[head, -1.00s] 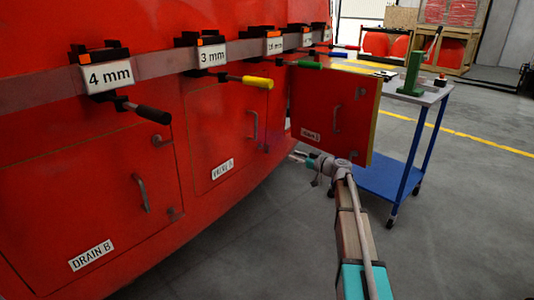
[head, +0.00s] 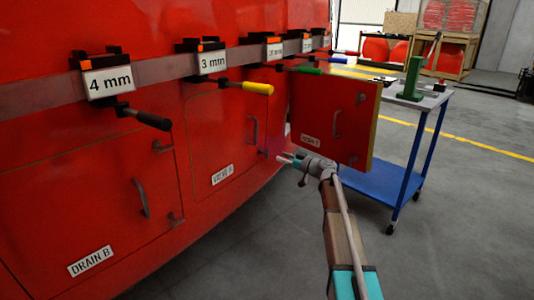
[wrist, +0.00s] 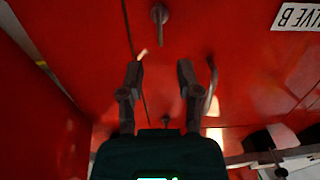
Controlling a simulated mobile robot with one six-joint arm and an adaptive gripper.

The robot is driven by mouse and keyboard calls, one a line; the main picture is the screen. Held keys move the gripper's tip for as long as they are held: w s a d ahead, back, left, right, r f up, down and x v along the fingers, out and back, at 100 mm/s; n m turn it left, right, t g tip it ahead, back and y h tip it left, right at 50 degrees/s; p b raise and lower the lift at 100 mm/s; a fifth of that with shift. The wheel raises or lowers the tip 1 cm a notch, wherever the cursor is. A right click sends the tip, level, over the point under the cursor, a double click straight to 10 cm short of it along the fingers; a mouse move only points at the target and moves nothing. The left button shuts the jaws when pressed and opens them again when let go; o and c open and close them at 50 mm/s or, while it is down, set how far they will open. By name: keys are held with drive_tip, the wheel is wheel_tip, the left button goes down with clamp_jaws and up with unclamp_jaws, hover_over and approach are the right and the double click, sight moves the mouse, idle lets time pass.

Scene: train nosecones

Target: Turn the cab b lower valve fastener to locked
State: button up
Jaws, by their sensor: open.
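The lower valve fastener (wrist: 160,15) shows at the top of the wrist view as a small grey knob with a short lever, close to a panel seam. In the head view a small dark fastener (head: 264,153) sits at the lower right edge of the closed panel (head: 205,145). A white label (wrist: 298,15) reading VALVE B shows at the upper right of the wrist view. My gripper (wrist: 160,72) is open and empty, with its fingers pointing toward the fastener but apart from it. In the head view my gripper (head: 283,158) is just right of the fastener. I cannot tell whether it is locked.
An open red door (head: 333,115) stands out just above and right of my gripper. Clamps with coloured handles (head: 257,88) jut out above the panels. A blue trolley (head: 385,185) stands to the right. The floor in front is clear.

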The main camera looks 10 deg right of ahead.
sight(267, 152)
drive_tip(key=x, duration=0.8)
drive_tip(key=shift+w, duration=0.15)
clamp_jaws()
